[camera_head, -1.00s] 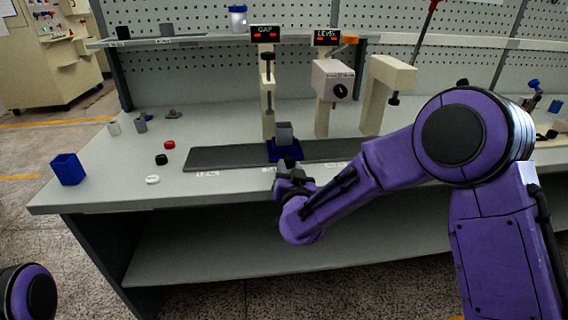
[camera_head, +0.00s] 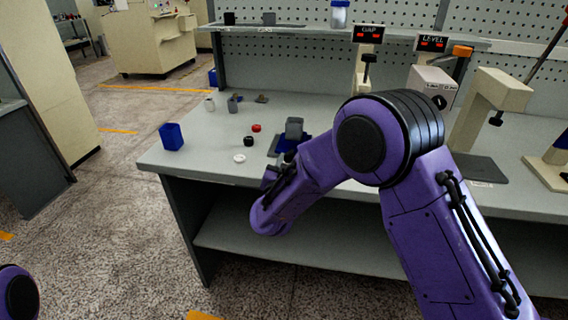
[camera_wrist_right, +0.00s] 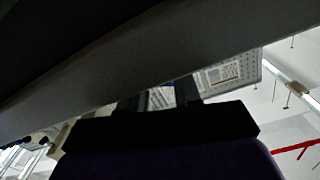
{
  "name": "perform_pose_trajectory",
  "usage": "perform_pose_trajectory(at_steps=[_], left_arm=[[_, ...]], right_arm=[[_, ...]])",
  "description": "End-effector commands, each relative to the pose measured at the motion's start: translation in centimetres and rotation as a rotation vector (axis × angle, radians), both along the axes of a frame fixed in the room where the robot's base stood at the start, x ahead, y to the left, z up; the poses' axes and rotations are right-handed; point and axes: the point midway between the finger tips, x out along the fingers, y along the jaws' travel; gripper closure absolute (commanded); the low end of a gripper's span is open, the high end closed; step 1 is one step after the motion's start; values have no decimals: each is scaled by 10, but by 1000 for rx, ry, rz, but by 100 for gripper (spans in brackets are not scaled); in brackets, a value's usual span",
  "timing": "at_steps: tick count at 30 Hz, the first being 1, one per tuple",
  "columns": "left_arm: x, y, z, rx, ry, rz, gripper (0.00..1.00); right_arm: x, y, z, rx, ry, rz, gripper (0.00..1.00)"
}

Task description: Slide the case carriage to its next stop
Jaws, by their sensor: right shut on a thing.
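The blue case carriage (camera_head: 288,144) sits at the left end of the dark rail (camera_head: 274,148), with a grey case (camera_head: 294,128) upright on it. My right gripper (camera_head: 287,160) is at the carriage's front side and shut on it; the fingers are small and partly hidden by my wrist. My right forearm covers much of the rail. The right wrist view is dark and does not show the carriage clearly. My left gripper is out of view.
The GAP post (camera_head: 364,75) and LEVEL post (camera_head: 433,85) stand right of the carriage, with a cream arch (camera_head: 492,95) beyond. Red (camera_head: 256,128), black (camera_head: 249,141) and white (camera_head: 239,158) caps and a blue bin (camera_head: 172,136) lie to the left.

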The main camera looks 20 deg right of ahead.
Motion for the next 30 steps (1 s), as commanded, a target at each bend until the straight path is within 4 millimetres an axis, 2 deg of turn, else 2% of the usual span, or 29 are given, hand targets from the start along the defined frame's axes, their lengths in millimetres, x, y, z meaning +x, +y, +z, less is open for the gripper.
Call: perform_pose_trajectory(at_steps=[15,16,17,30], left_arm=[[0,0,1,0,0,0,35],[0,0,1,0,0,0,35],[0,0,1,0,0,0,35],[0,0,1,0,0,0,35]], right_arm=[[1,0,-1,0,2,-9,100],[2,0,-1,0,2,-8,64],[2,0,-1,0,2,-8,56],[1,-2,0,0,0,-12,56]])
